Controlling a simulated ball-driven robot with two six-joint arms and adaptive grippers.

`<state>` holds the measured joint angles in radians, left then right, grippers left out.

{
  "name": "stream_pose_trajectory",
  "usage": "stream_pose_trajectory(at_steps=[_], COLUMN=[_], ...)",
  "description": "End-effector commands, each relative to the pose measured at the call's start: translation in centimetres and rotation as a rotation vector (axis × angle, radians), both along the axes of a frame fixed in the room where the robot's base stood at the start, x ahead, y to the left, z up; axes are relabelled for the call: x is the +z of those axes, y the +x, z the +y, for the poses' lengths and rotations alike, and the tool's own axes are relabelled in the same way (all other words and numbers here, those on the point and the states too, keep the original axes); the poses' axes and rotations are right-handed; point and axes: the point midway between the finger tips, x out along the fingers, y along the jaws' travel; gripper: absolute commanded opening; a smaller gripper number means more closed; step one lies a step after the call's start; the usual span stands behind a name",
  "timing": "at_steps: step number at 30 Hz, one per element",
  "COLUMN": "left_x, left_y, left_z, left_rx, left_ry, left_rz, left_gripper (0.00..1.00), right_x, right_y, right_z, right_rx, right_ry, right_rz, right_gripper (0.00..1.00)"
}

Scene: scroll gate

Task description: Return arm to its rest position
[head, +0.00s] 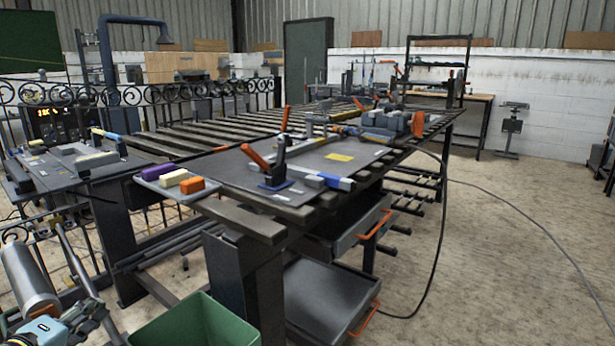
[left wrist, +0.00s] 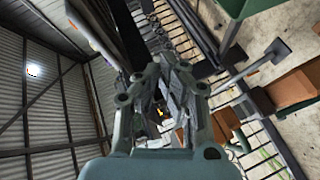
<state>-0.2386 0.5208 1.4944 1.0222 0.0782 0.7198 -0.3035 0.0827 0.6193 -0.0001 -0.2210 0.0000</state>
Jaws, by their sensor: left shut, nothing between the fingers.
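My left arm shows at the bottom left corner of the head view, and its gripper (head: 97,316) is low down in front of the work tables, apart from them. In the left wrist view the same gripper (left wrist: 168,62) has its fingers drawn together, with nothing held between them. That view is tilted, with the hall's wall and roof to the left. My right arm and gripper do not show in either view.
A green bin (head: 195,322) stands at the front. A long slatted table (head: 235,215) carries a grey tray (head: 152,187) with coloured blocks and red-handled clamps. A smaller table (head: 60,172) stands left, before a scrollwork gate (head: 180,92). Open floor lies right, crossed by a cable.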

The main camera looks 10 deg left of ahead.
Motion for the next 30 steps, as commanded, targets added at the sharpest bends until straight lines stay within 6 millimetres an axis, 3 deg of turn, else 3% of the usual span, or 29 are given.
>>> stream_pose_trajectory(at_steps=[1,6,11,15,19,24,27,30], left_x=[-3.8,-14.8,-23.6,-29.7,-33.9,-36.6,-37.2,-37.3], left_y=[-1.8,-8.8,-16.8,-24.9,-32.8,-41.4,-44.6,-45.4], left_z=[-0.3,-2.2,-5.5,-9.2,-12.8,-15.5,-15.2,-15.0], left_rx=[0.008,-0.038,-0.152,-0.311,-0.508,-0.789,-0.929,-1.03], left_ry=[0.033,0.186,0.321,0.433,0.537,0.673,0.756,0.827], left_rz=[0.073,0.325,0.563,0.766,0.934,1.094,1.148,1.156], left_gripper=[0.0,0.0,0.0,0.0,0.0,0.0,0.0,0.0], right_x=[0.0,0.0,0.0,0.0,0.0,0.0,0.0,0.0], right_y=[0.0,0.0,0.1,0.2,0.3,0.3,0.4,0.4], right_z=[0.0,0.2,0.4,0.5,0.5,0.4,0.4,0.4], right_rx=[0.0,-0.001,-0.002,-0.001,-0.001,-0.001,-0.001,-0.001], right_ry=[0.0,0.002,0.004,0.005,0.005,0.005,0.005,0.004], right_rz=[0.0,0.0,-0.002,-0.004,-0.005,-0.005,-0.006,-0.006], right_gripper=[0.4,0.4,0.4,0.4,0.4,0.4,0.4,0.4])
